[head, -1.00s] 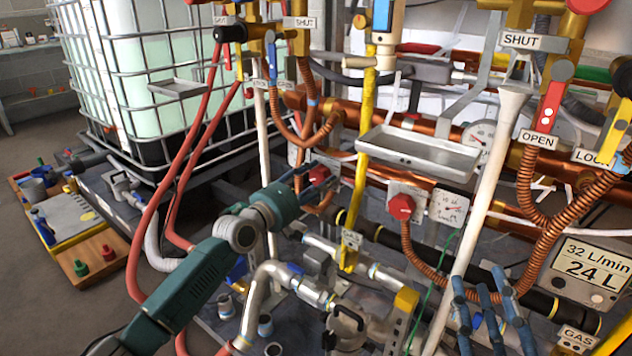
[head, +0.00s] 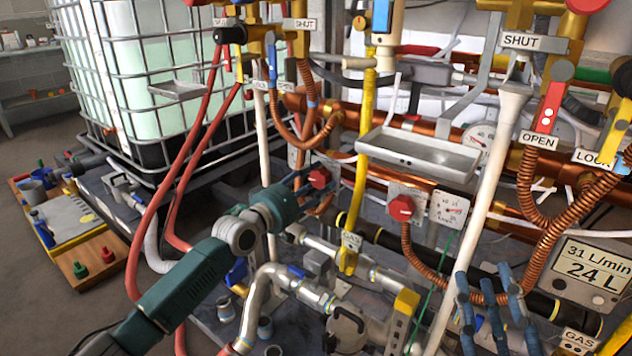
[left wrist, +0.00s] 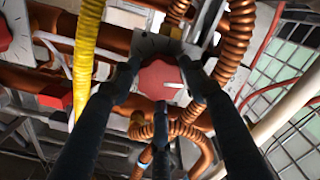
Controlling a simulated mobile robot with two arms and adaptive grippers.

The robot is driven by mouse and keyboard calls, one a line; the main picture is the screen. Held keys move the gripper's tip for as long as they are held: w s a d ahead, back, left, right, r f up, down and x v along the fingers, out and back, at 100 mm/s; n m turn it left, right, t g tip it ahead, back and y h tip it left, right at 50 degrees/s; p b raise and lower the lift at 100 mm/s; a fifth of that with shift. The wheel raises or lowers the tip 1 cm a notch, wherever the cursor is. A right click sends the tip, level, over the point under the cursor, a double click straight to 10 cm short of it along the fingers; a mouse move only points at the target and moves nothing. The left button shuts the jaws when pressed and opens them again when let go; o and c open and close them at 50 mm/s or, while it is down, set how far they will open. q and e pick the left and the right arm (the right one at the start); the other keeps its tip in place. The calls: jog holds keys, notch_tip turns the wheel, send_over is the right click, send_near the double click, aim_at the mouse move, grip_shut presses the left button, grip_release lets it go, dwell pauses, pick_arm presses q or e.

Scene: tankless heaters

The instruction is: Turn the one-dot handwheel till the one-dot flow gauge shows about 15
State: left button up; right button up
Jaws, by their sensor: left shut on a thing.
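My left gripper (head: 308,187) is shut on a red handwheel (head: 319,178) on the pipework. In the left wrist view this handwheel (left wrist: 160,80) sits between the dark fingers, with a white mark on its face. A second red handwheel (head: 403,208) stands to its right, beside a round dial gauge (head: 449,208) with a red needle; its reading is too small to tell. A partly hidden dial (head: 292,156) lies left of the held wheel.
A digital display (head: 592,272) at the lower right reads 31 L/min and 24 L. A grey tray (head: 418,152), a yellow pipe (head: 368,140), a white post (head: 490,190) and copper hoses (head: 525,200) crowd the space. A caged tank (head: 150,70) stands left.

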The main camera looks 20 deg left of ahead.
pick_arm(q)
jog(key=shift+f, duration=0.25)
jog(key=o, duration=0.9)
jog(key=shift+r, duration=0.15)
jog(key=shift+s, duration=0.15)
jog(key=v, duration=1.1)
jog(key=shift+s+a, duration=0.15)
jog(key=shift+s, duration=0.2)
